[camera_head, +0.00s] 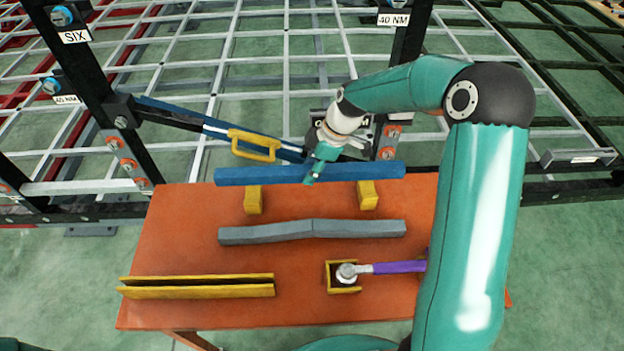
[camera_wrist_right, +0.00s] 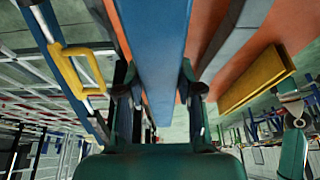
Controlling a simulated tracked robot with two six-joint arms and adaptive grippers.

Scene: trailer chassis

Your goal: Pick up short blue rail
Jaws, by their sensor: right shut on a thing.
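The short blue rail (camera_head: 260,175) lies level across the back of the orange table, at the two yellow supports (camera_head: 254,199). I cannot tell whether it rests on them or is just above them. My right gripper (camera_head: 317,168) comes down on the rail near its middle and is shut on it. In the right wrist view the rail (camera_wrist_right: 158,50) runs between the two dark fingers (camera_wrist_right: 155,88). The part of the rail behind the gripper is hidden.
On the orange table (camera_head: 190,230) lie a grey bent rail (camera_head: 345,229), a yellow channel (camera_head: 200,287) and a purple-handled tool (camera_head: 395,268) in a yellow holder. Behind stands the chassis with black posts (camera_head: 95,85) and a blue bar with a yellow handle (camera_head: 255,146).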

